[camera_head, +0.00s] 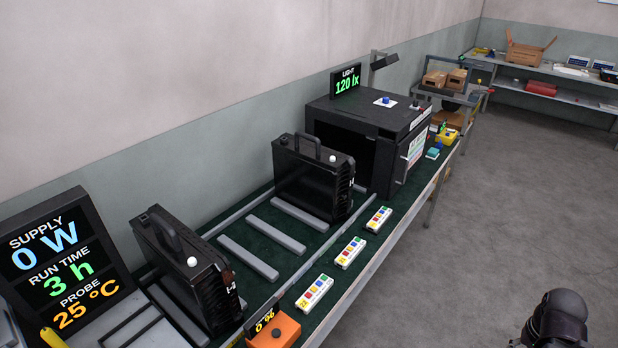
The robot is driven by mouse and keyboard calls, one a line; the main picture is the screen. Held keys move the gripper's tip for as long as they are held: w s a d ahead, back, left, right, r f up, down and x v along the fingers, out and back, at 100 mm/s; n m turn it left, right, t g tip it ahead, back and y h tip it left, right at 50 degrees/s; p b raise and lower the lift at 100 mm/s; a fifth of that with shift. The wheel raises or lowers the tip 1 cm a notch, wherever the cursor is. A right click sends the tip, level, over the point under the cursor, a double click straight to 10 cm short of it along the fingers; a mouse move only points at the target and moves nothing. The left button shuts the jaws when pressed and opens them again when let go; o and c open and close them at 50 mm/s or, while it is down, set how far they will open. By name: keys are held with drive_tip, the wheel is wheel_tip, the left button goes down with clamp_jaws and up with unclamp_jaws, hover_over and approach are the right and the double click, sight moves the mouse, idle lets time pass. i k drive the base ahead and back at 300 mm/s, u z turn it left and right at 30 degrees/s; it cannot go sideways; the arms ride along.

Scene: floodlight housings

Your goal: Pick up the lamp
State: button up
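Two black floodlight housings with top handles stand upright on the dark green bench top. The nearer housing (205,288) is at the lower left, with a white knob on top. The farther housing (312,183) stands in front of the black box's opening, also with a white knob. The picture does not show which one the task calls the lamp. A small dark lamp head (383,62) on a post also rises behind the black box. A dark rounded part of my arm shows at the bottom right, over the floor and apart from the bench. My gripper is not in view.
A large black box (375,115) with an open front stands beyond the housings. Grey bars (248,258) lie between the housings. Several button strips (314,292) and an orange box (273,330) line the front edge. A display (60,262) stands at left. The floor at right is clear.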

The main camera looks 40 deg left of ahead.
sight(318, 180)
drive_tip(key=u, duration=0.3)
drive_tip(key=i, duration=0.7)
drive_tip(key=u, duration=1.05)
drive_tip(key=i, duration=0.75)
drive_tip(key=u, duration=0.45)
